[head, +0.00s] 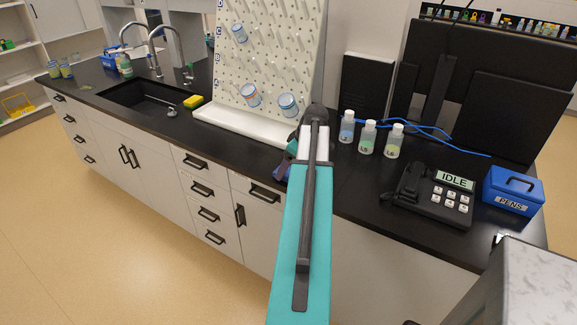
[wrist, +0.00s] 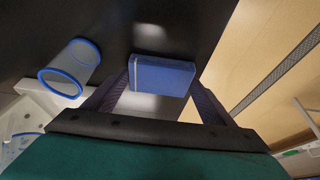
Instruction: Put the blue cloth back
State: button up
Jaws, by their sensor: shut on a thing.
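The blue cloth (wrist: 165,77) shows in the wrist view as a folded, block-like blue piece with a pale edge at its left. My gripper (wrist: 160,88) is shut on it, with one dark finger at each side. The dark counter top lies behind the cloth, and I cannot tell whether they touch. In the head view my teal arm reaches over the counter's front edge and hides most of the gripper and the cloth.
A blue-rimmed clear beaker (wrist: 72,68) is left of the cloth. A white peg rack (head: 262,65) holds several beakers. Small bottles (head: 368,137), a phone (head: 437,195) and a blue pens box (head: 513,191) stand to the right. The sink (head: 150,97) and yellow sponge (head: 193,102) are left.

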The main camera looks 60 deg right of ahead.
jog(key=shift+f, duration=0.15)
jog(key=o, duration=1)
jog(key=shift+r, duration=0.25)
jog(key=shift+b+v, duration=1.2)
jog(key=shift+v, duration=4.7)
jog(key=shift+r, duration=0.1)
